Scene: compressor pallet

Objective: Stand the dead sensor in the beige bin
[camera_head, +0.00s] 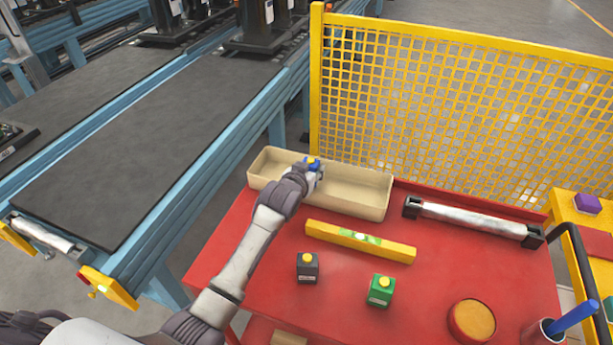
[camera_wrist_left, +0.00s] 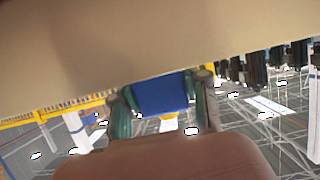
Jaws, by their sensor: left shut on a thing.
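My left gripper (camera_head: 313,172) is shut on a small blue sensor (camera_head: 312,161) with a yellow top, at the beige bin (camera_head: 365,201) on the red table. In the left wrist view the blue body (camera_wrist_left: 163,94) sits between the two fingers (camera_wrist_left: 165,112), and a beige surface (camera_wrist_left: 90,45) fills the top. My right gripper is not in view.
On the red table (camera_head: 240,262) lie a yellow level (camera_head: 385,248), a dark sensor (camera_head: 307,267), a green sensor (camera_head: 380,290), a round orange-topped thing (camera_head: 472,320) and a silver cylinder (camera_head: 473,218). A yellow mesh fence (camera_head: 450,110) stands behind; a conveyor (camera_head: 130,150) runs left.

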